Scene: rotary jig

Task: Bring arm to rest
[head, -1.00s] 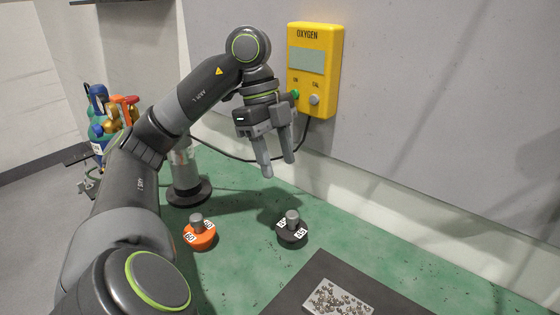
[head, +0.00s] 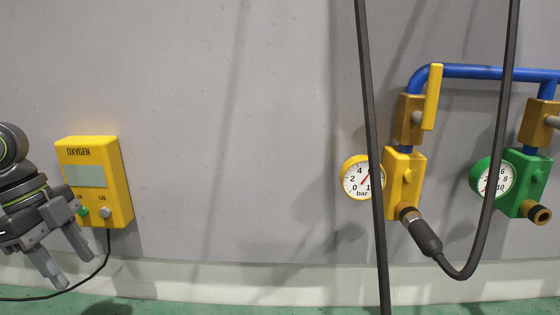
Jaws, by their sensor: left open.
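My left gripper (head: 70,270) is at the left edge of the head view, with its two fingers apart and nothing between them. It hangs in the air, pointing down, in front of and just left of the yellow oxygen meter (head: 118,185) on the wall. Most of my left arm is cut off by the frame's left edge. My right arm and gripper do not show.
On the wall at right are a blue pipe (head: 470,72), a yellow regulator (head: 404,180) with a round gauge (head: 362,177), and a green regulator (head: 524,180). A black hose (head: 372,150) hangs in front. The wall between meter and gauge is bare. A green surface (head: 240,308) shows at the bottom.

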